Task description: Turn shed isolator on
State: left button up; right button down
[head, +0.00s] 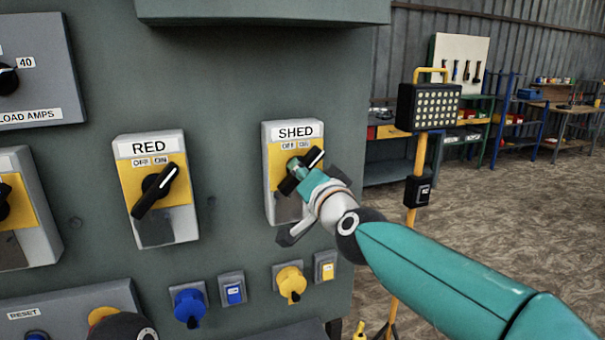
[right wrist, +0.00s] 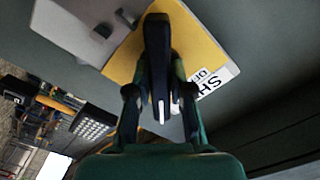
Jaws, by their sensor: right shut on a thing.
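The shed isolator (head: 281,209) is a grey box with a yellow plate under a "SHED" label on the green panel. Its black rotary handle (head: 313,158) slants up to the right, with its upper end toward the ON mark. My right gripper (head: 294,166) is shut on this handle and hides its middle. In the right wrist view the handle (right wrist: 157,50) stands between the two fingers (right wrist: 160,92), its white line facing the camera, with the yellow plate (right wrist: 205,52) behind. My left gripper is not in view.
The similar "RED" isolator (head: 168,228) is to the left, its handle also slanting up right. Blue (head: 188,304) and yellow (head: 291,283) sockets sit below. A lamp on a yellow stand (head: 428,107) is right of the panel. Floor and shelves lie beyond.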

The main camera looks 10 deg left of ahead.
jog(key=c, duration=1)
grip_release()
jog(key=shift+w+d, duration=0.1)
jog(key=shift+d, duration=0.1)
jog(key=shift+c, duration=0.2)
jog(key=shift+a, duration=0.1)
jog(key=v, duration=1.2)
jog(key=shift+f, duration=0.1)
